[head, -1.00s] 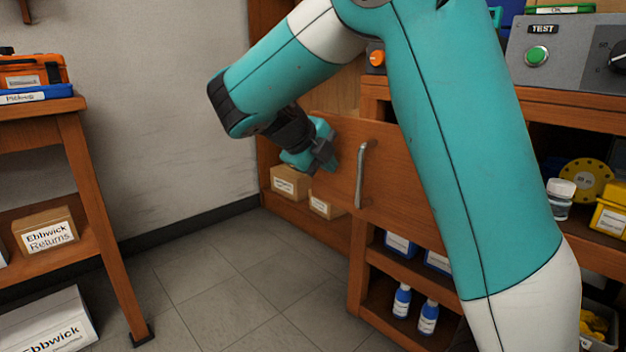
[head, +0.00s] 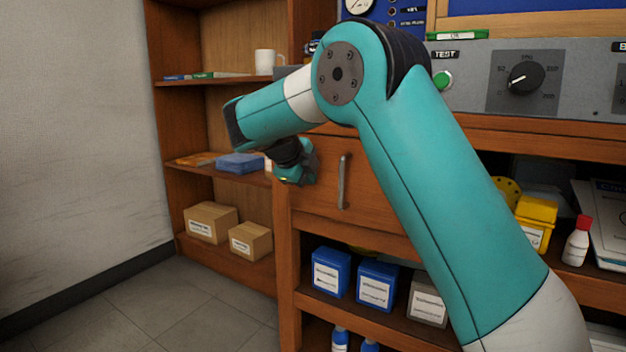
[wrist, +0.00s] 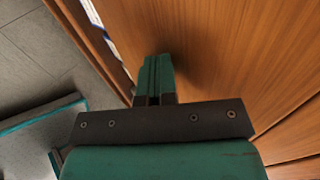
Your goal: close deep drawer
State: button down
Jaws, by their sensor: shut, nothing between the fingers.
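The deep drawer's wooden front (head: 375,200) is in the bench under the worktop, with an upright metal handle (head: 344,182). It looks about level with the bench frame; my arm hides its right part, so I cannot tell if a small gap is left. My gripper (head: 297,180) is at the upper left of the front, left of the handle. In the wrist view my gripper (wrist: 153,78) has its fingers together, empty, close against or just off a wooden face (wrist: 230,50). I cannot tell if they touch.
A shelf unit with cardboard boxes (head: 211,222) and a mug (head: 264,62) stands left of the bench. Blue bins (head: 331,272) sit below the drawer. A test panel (head: 480,85) is on top. The floor (head: 150,310) at lower left is clear.

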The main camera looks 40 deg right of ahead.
jog(key=shift+w+d, duration=0.35)
jog(key=shift+d, duration=0.35)
jog(key=shift+d, duration=0.1)
jog(key=s+a+f+p+v, duration=0.1)
jog(key=a+f+p+v, duration=0.1)
jog(key=v, duration=1.1)
jog(key=shift+a+p, duration=0.15)
jog(key=shift+p, duration=0.3)
